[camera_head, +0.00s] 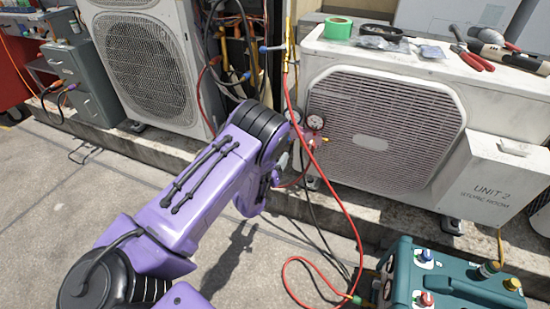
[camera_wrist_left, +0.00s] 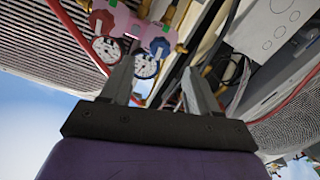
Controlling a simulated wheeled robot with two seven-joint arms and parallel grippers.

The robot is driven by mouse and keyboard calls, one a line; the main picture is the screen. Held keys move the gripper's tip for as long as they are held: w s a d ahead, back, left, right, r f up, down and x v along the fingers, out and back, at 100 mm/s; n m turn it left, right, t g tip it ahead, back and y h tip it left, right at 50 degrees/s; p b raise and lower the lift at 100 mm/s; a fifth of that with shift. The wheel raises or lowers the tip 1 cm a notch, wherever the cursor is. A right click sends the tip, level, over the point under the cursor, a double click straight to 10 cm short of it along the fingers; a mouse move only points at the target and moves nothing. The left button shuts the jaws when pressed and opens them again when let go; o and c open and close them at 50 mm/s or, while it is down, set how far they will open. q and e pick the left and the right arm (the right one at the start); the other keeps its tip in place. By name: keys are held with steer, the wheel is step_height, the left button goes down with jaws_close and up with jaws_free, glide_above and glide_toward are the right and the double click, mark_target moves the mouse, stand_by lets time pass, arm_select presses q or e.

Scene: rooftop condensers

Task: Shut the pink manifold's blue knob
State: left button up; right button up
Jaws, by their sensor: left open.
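The pink manifold (camera_wrist_left: 128,22) is at the top of the left wrist view, with two white-faced gauges (camera_wrist_left: 107,48) below it. Its blue knob (camera_wrist_left: 160,47) is at its right and its red knob (camera_wrist_left: 101,21) at its left. My left gripper (camera_wrist_left: 158,66) is open, its two fingers pointing toward the manifold. The blue knob shows between the fingertips; I cannot tell the distance or any contact. In the head view only part of the manifold (camera_head: 308,137) shows beside my purple arm, with the blue knob not clearly visible. My right gripper is out of view.
A white condenser (camera_head: 375,125) stands behind, with tape and pliers on top. Red hose (camera_head: 345,205) and dark hoses hang near the manifold and run to the floor. A teal machine (camera_head: 450,280) stands at lower right. Open concrete floor (camera_head: 60,200) lies at left.

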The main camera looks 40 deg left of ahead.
arm_select(q)
steer(key=w+a+m+b, duration=0.1)
steer(key=w+b, duration=0.2)
steer(key=w+m+b, duration=0.2)
steer(key=w+b, duration=0.1)
steer(key=w+a+m+b, duration=0.1)
steer(key=w+b, duration=0.2)
steer(key=shift+w+a+m, duration=0.35)
steer(key=shift+w+m, duration=0.05)
steer(key=c, duration=1)
